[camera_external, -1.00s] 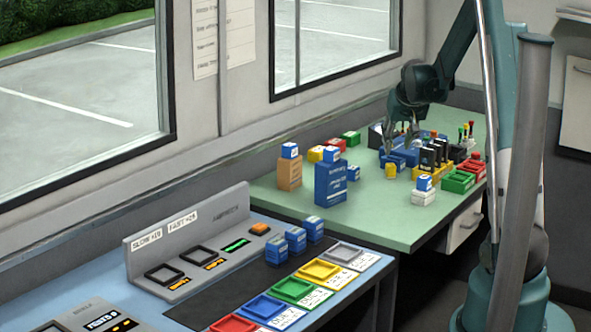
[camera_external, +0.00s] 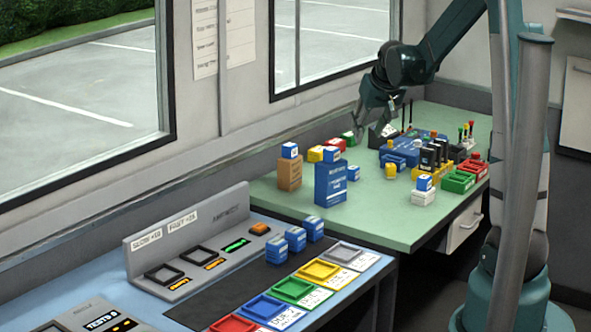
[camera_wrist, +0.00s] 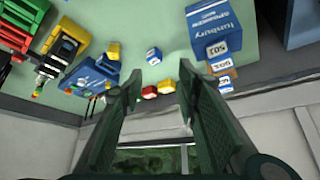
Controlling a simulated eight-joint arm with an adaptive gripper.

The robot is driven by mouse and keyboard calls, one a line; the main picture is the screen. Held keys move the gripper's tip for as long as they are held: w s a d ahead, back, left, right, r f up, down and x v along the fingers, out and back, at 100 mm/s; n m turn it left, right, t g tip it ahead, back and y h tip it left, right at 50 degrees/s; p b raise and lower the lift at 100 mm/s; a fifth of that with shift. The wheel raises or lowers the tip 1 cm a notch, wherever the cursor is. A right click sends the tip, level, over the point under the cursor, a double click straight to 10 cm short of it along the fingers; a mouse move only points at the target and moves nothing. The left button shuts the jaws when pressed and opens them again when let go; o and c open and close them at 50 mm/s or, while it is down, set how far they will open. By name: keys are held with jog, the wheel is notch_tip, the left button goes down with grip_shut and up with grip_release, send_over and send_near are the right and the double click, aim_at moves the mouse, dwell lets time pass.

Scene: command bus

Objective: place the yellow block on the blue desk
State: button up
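A small yellow block (camera_external: 390,172) stands on the green table beside the blue tray; it also shows in the wrist view (camera_wrist: 113,51). Another yellow block (camera_external: 315,154) sits farther left, close to a red one (camera_external: 332,154). The blue desk (camera_external: 225,238) is at the lower left, lower in the picture than the green table. My gripper (camera_external: 371,127) is above the back of the green table, apart from the blocks. In the wrist view, my gripper (camera_wrist: 160,90) has its fingers spread wide with nothing held between them.
A tall blue box (camera_external: 331,184) and an orange box (camera_external: 290,173) stand toward the table's left. The blue tray (camera_external: 401,152), dark upright items and red and green bins crowd its right. The desk carries coloured trays (camera_external: 318,271), blue blocks and a grey console (camera_external: 190,250).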

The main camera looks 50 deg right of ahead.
jog(key=s+a+r+n+y, duration=0.1)
jog(key=s+a+r, duration=0.15)
jog(key=a, duration=0.65)
jog(key=s+a+r+n+t, duration=0.1)
jog(key=s+a+r, duration=0.15)
jog(key=a, duration=0.65)
jog(key=s+a+r+n+y, duration=0.1)
jog(key=a+r, duration=0.2)
jog(key=a, duration=0.6)
jog(key=s+a+f+n+t+y, duration=0.1)
jog(key=s+a+n, duration=0.3)
jog(key=s+a, duration=1.2)
jog(key=a+y, duration=0.1)
jog(key=a, duration=0.3)
jog(key=shift+s+f, duration=0.15)
jog(key=shift+s, duration=0.1)
jog(key=shift+o, duration=0.5)
